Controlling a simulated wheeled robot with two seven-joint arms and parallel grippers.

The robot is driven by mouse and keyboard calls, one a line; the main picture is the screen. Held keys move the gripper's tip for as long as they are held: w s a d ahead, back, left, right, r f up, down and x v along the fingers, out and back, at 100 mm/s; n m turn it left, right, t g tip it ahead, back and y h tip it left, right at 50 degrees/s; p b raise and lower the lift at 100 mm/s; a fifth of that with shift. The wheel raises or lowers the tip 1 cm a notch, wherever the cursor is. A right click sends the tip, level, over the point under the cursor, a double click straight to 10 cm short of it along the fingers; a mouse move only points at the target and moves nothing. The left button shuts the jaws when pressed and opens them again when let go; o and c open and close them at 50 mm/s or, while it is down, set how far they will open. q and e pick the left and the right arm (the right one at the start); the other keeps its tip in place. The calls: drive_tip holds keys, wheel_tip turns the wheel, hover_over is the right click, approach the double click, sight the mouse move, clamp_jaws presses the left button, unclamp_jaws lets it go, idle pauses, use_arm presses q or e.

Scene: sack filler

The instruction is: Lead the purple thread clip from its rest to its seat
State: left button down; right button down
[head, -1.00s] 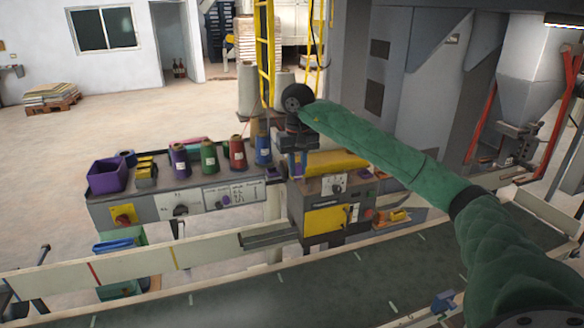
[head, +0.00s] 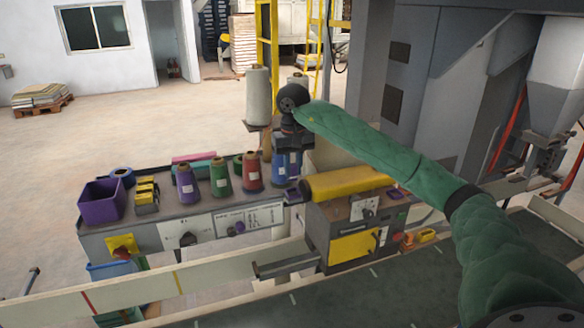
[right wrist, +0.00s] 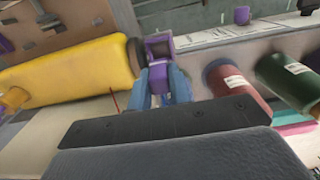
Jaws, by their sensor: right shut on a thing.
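The purple thread clip (right wrist: 158,72) is between the blue fingertips of my right gripper (right wrist: 163,84) in the right wrist view. The gripper is shut on it, beside the end of the yellow machine arm. In the head view my right gripper (head: 296,166) hangs at the left end of that yellow arm (head: 345,180), close to the blue thread cone (head: 281,165). The clip is too small and covered to make out surely there. Its seat cannot be told apart. My left gripper is not in view.
Purple, green and red cones (head: 252,172) stand in a row on the grey bench (head: 160,222), with a purple bin (head: 102,203) at its left. A tall pale spool (head: 258,96) stands behind. The conveyor (head: 330,300) runs in front.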

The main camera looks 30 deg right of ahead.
drive_tip(key=shift+s+d, duration=0.3)
drive_tip(key=shift+s, duration=0.25)
drive_tip(key=shift+s+d, duration=0.25)
drive_tip(key=shift+s, duration=0.25)
drive_tip(key=shift+s+d+f+b, duration=0.15)
drive_tip(key=shift+s+d+f, duration=0.15)
drive_tip(key=shift+s+d, duration=0.9)
drive_tip(key=shift+s+d+f+b, duration=0.1)
drive_tip(key=shift+s+d+f, duration=0.35)
drive_tip(key=shift+s, duration=1.3)
drive_tip(key=shift+s+d+f+b, duration=0.2)
drive_tip(key=shift+s+d, duration=0.8)
drive_tip(key=shift+s, duration=0.45)
drive_tip(key=shift+f, duration=0.15)
drive_tip(key=shift+f+b, duration=0.5)
drive_tip(key=shift+b, duration=0.1)
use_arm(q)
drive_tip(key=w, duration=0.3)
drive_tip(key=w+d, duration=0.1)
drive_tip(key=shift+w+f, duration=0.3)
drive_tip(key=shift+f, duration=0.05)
use_arm(e)
drive_tip(key=shift+f, duration=0.3)
